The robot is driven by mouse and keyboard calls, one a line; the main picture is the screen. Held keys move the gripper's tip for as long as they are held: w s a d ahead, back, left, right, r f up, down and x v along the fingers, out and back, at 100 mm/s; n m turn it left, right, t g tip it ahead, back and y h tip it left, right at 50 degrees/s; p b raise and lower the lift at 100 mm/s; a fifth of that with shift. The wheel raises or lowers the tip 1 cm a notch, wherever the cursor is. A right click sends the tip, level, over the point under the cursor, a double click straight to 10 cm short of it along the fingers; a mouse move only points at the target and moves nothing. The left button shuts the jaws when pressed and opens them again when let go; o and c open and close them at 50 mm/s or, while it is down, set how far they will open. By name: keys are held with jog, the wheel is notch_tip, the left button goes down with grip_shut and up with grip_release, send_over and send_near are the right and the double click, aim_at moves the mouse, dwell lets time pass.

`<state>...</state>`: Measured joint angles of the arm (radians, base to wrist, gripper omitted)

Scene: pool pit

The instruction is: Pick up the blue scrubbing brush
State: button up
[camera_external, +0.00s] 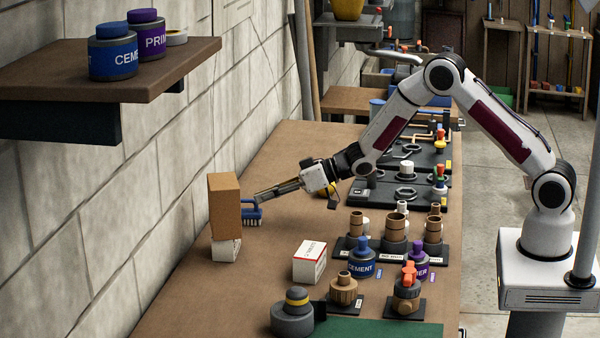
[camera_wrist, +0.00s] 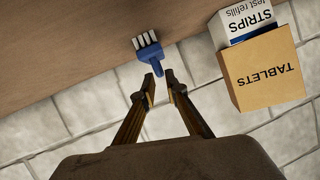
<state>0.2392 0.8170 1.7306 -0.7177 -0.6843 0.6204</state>
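The blue scrubbing brush (camera_external: 252,214) is near the wall on the wooden bench, beside the stacked boxes in the external view. In the wrist view the brush (camera_wrist: 150,50) shows pale bristles at the far end, with its handle pointing back to my fingertips. My gripper (camera_external: 257,194) reaches in from the right, its fingers close to the brush and partly over it. In the wrist view my gripper (camera_wrist: 161,82) has its fingertips a little apart, with the handle end at the gap. I cannot tell whether either finger touches the handle.
A brown TABLETS box (camera_external: 224,205) stands on a white STRIPS box (camera_external: 227,250) just left of the brush. The block wall (camera_external: 130,230) is close behind. A red-white box (camera_external: 309,263) and pipe fittings (camera_external: 397,230) stand nearer the front. Bench between is clear.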

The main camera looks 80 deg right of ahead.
aim_at(247, 200)
jog(key=shift+w, duration=0.15)
jog(key=shift+x, duration=2.45)
jog(key=shift+r, duration=0.1)
grip_shut()
jog(key=shift+r, duration=0.1)
jog(key=shift+r, duration=4.9)
